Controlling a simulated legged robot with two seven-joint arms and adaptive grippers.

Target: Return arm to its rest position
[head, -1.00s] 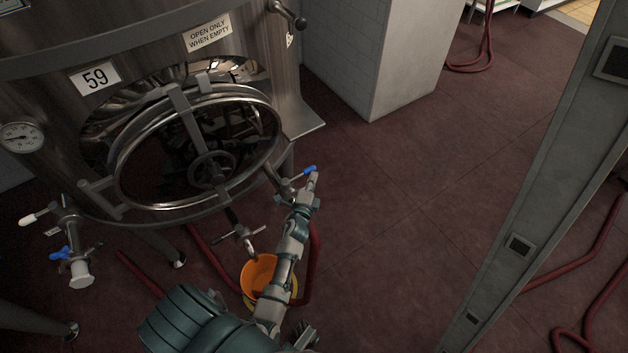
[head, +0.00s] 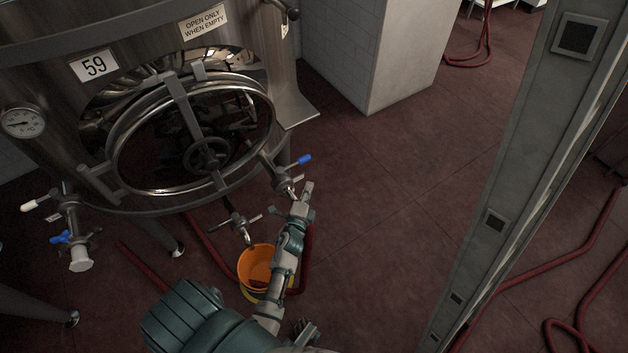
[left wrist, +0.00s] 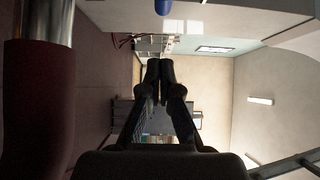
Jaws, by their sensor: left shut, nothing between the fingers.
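My left gripper (head: 306,190) is in the middle of the head view, below and slightly right of the blue-handled valve (head: 303,160) on the steel tank (head: 250,100). A small gap shows between its tip and the blue handle. In the left wrist view the gripper's dark fingers (left wrist: 160,68) are together and hold nothing. A blue rounded end (left wrist: 163,6) shows at the top edge there, beyond the fingertips. My left forearm partly hides the orange bucket (head: 257,265) on the floor.
The tank carries a round hatch with a handwheel (head: 206,156) and a lower outlet valve (head: 240,226). Red hoses (head: 205,245) lie near the bucket. A grey metal post (head: 500,200) stands at right. Open floor (head: 400,190) lies between my arm and the post.

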